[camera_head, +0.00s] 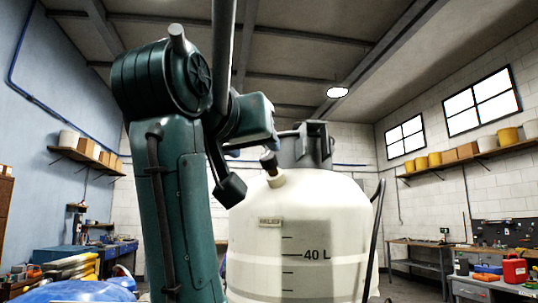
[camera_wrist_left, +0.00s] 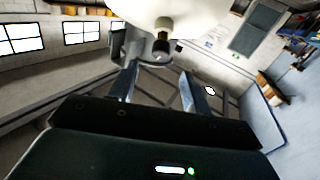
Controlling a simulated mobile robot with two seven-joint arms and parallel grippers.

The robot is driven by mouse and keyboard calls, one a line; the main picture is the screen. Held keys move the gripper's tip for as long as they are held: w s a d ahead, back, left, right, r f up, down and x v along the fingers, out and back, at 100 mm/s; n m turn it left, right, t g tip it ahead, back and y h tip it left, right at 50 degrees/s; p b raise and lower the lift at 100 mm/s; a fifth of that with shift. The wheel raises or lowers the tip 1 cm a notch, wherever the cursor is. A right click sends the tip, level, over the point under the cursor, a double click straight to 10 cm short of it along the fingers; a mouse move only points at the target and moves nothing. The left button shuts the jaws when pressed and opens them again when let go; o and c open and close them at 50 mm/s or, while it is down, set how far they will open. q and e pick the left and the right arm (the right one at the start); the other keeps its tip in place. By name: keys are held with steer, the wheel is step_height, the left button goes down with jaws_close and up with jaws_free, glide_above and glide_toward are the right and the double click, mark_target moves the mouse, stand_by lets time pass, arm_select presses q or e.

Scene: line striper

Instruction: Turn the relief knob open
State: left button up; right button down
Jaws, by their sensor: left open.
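The relief knob (camera_head: 269,160) is a small dark cap on a beige fitting at the upper left shoulder of the cream tank (camera_head: 325,225). A small RELIEF label (camera_head: 269,222) is on the tank below it. The knob also shows in the left wrist view (camera_wrist_left: 160,46), below its pale fitting. My left gripper (camera_wrist_left: 160,72) is open, its two metal fingers apart. In that picture, the knob lies between the lines of the fingers, just past their tips, with no contact visible. In the head view my left arm rises in front of the tank's left side. My right gripper is not in view.
A dark grey collar (camera_head: 302,148) tops the tank close to the knob. A dark hose or handle (camera_head: 374,240) stands at its right. Workbenches (camera_head: 420,258) line the right wall, and a cluttered blue bench is at the left.

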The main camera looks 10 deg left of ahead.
mark_target(267, 157)
arm_select(q)
steer(key=w, duration=0.3)
steer(key=w+p, duration=0.1)
steer(key=w, duration=0.4)
steer(key=shift+w+d+p, duration=0.35)
steer(key=shift+w+p, duration=0.05)
steer(key=c, duration=1)
